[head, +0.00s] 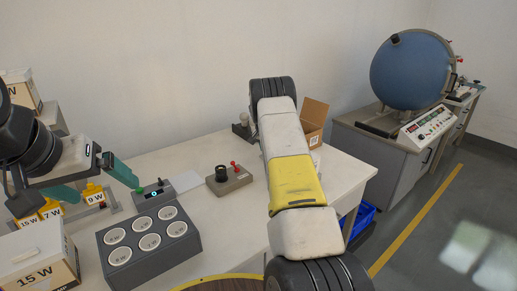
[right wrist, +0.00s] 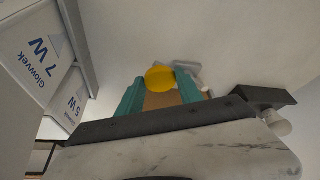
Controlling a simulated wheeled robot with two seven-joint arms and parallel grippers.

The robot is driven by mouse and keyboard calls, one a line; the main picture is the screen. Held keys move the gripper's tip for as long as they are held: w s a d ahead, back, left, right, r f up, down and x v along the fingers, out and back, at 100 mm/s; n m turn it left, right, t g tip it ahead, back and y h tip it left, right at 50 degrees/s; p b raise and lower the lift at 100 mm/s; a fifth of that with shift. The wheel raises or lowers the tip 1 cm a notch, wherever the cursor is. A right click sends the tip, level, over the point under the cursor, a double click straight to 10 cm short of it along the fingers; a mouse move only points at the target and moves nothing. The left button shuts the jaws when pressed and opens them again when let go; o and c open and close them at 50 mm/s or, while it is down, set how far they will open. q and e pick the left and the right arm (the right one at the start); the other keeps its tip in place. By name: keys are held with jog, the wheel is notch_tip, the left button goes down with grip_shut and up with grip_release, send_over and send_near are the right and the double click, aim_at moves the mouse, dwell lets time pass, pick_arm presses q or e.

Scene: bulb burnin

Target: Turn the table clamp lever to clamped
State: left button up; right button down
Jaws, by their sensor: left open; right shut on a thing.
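No lever marked as the table clamp can be picked out for certain. A brown-grey fixture (head: 229,179) with a black socket and a red-knobbed stalk stands mid-table. Another small grey device (head: 241,128) at the back is partly hidden by my right arm. In the right wrist view my right gripper (right wrist: 160,92) is shut around a round yellow knob-like thing (right wrist: 160,77), with a brown part below it and a pale grey piece beside it. The head view does not show that gripper. My left gripper (head: 90,182) is open and empty at the left, above the table.
A dark tray (head: 150,247) with several round cups and a control box (head: 154,194) with a lit ring stand on the table's left. Bulb boxes (head: 38,262) are at far left. An open carton (head: 312,119) stands behind my right arm. A blue sphere (head: 411,70) stands right.

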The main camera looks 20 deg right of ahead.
jog(key=a+m, duration=0.1)
jog(key=m, duration=0.1)
jog(key=a+m+g+h, duration=0.1)
jog(key=shift+w+a+m, duration=0.2)
jog(key=shift+w+m, duration=0.2)
jog(key=shift+w+a+m+g, duration=0.4)
jog(key=shift+a+m, duration=0.1)
jog(key=shift+m, duration=0.4)
jog(key=shift+w+a+m+g, duration=0.3)
jog(key=shift+a+m+g, duration=0.15)
jog(key=shift+m, duration=0.45)
jog(key=shift+a, duration=0.1)
jog(key=c, duration=0.8)
grip_release()
jog(key=shift+o, duration=0.2)
jog(key=v, duration=0.7)
jog(key=shift+a+r, duration=0.2)
jog(key=shift+r, duration=0.15)
